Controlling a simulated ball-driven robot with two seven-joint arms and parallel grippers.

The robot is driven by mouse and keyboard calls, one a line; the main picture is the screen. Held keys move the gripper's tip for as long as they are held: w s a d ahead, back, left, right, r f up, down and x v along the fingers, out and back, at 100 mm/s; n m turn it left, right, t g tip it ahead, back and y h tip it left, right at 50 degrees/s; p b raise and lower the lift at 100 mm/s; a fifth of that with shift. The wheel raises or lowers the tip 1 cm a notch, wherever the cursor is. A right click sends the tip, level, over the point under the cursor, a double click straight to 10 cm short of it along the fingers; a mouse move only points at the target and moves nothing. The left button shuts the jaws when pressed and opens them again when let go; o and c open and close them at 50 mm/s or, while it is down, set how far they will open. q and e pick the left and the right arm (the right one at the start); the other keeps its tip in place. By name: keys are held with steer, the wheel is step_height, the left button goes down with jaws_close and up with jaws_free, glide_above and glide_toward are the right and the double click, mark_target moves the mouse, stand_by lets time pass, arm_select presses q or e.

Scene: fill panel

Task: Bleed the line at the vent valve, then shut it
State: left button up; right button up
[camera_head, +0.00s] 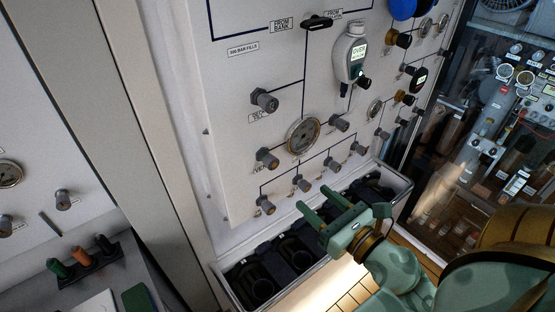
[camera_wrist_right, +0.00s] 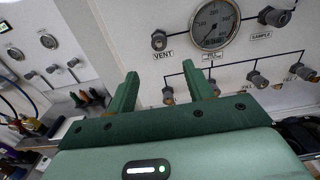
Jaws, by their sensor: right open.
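The vent valve (camera_head: 267,158) is a grey knob on the white panel, just left of the round gauge (camera_head: 303,135). In the right wrist view the vent valve (camera_wrist_right: 159,40) sits above its VENT label, left of the gauge (camera_wrist_right: 215,25). My right gripper (camera_head: 313,198) has two green fingers, open and empty. It is below and to the right of the vent valve, apart from it, over the tray. In the wrist view the fingertips (camera_wrist_right: 160,72) point up toward the panel, below the VENT label. My left gripper is not in view.
A row of fill knobs (camera_head: 303,183) lies below the gauge, close to my fingers. A tray (camera_head: 222,274) with dark holders runs along the panel's foot. A device with a lit screen (camera_head: 351,55) hangs higher. A rack of coloured handles (camera_head: 85,258) stands left.

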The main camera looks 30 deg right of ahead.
mark_target(274, 164)
steer(key=w+p, duration=0.1)
steer(key=w, duration=0.3)
steer(key=w+a+p, duration=0.1)
steer(key=w, duration=0.4)
steer(key=w+p, duration=0.1)
steer(key=w, duration=0.3)
steer(key=shift+w+a+p, duration=0.15)
steer(key=shift+p, duration=0.2)
steer(key=shift+w+a, duration=0.1)
steer(key=shift+w, duration=0.4)
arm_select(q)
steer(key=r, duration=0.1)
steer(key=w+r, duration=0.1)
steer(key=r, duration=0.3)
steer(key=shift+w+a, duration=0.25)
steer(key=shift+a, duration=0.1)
arm_select(e)
steer(key=shift+c, duration=0.3)
steer(key=c, duration=0.9)
